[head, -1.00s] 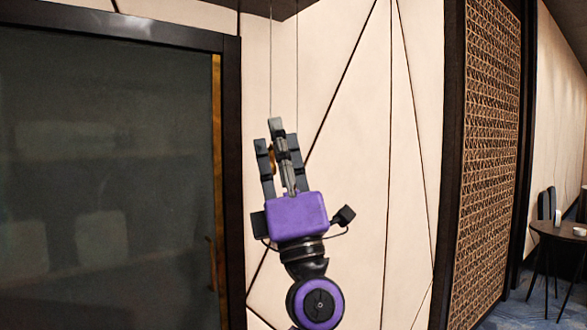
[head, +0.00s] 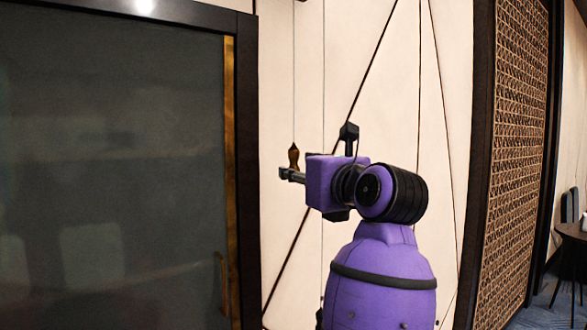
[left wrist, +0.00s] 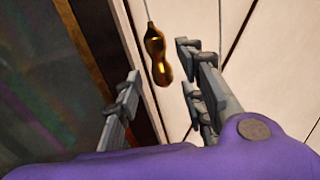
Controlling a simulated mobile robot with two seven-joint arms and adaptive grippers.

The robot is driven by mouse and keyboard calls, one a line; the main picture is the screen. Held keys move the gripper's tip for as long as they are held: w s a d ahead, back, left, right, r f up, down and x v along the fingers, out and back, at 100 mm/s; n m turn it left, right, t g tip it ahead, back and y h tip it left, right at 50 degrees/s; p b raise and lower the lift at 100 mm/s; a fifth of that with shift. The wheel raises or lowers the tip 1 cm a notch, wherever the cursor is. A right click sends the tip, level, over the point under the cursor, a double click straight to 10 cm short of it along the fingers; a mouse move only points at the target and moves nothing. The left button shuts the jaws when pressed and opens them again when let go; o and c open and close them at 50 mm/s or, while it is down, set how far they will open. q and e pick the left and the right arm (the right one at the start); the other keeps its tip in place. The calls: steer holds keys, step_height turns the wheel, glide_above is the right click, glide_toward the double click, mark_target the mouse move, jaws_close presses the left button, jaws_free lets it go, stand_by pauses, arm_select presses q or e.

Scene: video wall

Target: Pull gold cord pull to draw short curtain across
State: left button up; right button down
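The gold cord pull (head: 293,155) hangs upright on a thin cord in front of the cream wall in the head view. It is a rounded, waisted knob, and in the left wrist view the gold pull (left wrist: 158,57) hangs beyond and between the two finger sides. My left gripper (head: 284,173) points left, with its fingertips close by the pull's lower end. In the left wrist view its fingers (left wrist: 160,85) are spread wide and hold nothing. I cannot tell whether any finger touches the pull. The short curtain is not clearly visible. My right gripper is not in view.
A dark glass panel (head: 110,170) with a dark frame and brass edge stands close at left. A second thin cord (head: 323,90) hangs right of the pull. A lattice screen (head: 515,150) and a round table (head: 573,232) are at right.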

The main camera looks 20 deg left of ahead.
arm_select(q)
steer(key=shift+x, duration=1.75)
steer(key=shift+w, duration=0.1)
steer(key=shift+c, duration=0.2)
jaws_close()
